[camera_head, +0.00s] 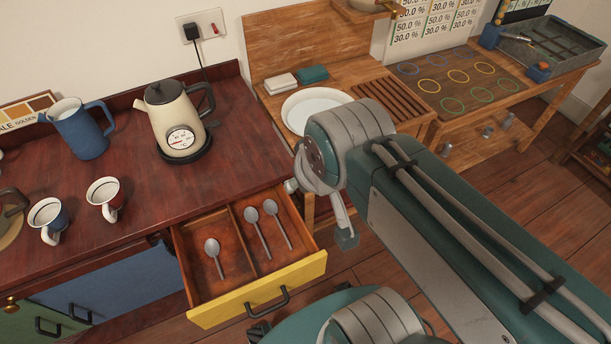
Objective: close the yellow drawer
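The yellow drawer (262,290) is pulled out from under the dark red counter. Its yellow front has a black handle (268,302) facing the bottom of the picture. Inside are three spoons, one (214,257) in the left compartment and two (263,232) in the right one. My gripper (345,234) is only partly visible at the end of my arm, up and to the right of the drawer front. It appears apart from the drawer. The wrist hides much of it, so I cannot tell whether its fingers are open or shut.
On the counter stand a cream kettle (176,122), a blue jug (80,132) and two mugs (105,198). A wooden bench with a white plate (310,108) stands to the right. A blue cabinet front (110,288) is left of the drawer. Bare floor (365,268) shows to the drawer's right.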

